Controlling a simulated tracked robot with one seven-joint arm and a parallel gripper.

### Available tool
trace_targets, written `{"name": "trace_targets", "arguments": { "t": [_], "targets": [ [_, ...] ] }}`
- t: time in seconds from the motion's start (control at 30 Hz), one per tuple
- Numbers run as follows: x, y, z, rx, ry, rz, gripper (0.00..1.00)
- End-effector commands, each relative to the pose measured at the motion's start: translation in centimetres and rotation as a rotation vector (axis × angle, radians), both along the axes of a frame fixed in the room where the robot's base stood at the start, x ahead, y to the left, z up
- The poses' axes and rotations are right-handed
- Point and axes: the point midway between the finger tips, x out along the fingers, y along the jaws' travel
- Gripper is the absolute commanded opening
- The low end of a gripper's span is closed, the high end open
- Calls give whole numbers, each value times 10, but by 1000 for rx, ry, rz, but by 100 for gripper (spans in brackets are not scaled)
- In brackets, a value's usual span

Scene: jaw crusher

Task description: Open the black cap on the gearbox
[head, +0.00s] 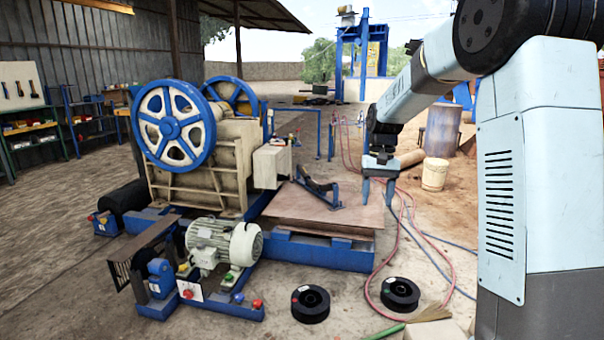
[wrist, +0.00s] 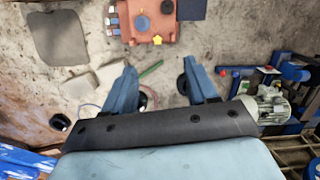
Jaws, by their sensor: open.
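An orange-red housing (wrist: 122,20) at the top edge of the wrist view looks like the gearbox. A small black round part (wrist: 167,7) on its right side may be the black cap; it is too small to be sure. The housing also bears a pale round part and a yellow spot. I cannot make out this housing in the head view. My gripper (head: 378,195) is open and empty, fingers pointing down, right of the crusher's brown plate. In the wrist view my gripper (wrist: 159,72) has its fingers wide apart, with the housing beyond their tips and not touched.
The jaw crusher (head: 200,160) with blue flywheels stands left, with a motor (head: 225,240) in front. Black reels (head: 310,303) (head: 400,294) lie on the ground near a broom (head: 430,313). Red hoses (head: 408,220) run behind my gripper. Dirt ground (wrist: 215,40) right of the housing is mostly clear.

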Motion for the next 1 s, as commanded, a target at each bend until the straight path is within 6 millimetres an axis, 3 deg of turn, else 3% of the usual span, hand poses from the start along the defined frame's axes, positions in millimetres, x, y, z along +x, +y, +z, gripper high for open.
{"name": "trace_targets", "arguments": {
  "t": [0.2, 0.5, 1.0],
  "targets": [
    [-44, -5, 38, -11, -92, 9, 57],
    [-106, -12, 75, -24, -215, 19, 57],
    [-213, -21, 102, -41, -417, 37, 57]
  ]
}}
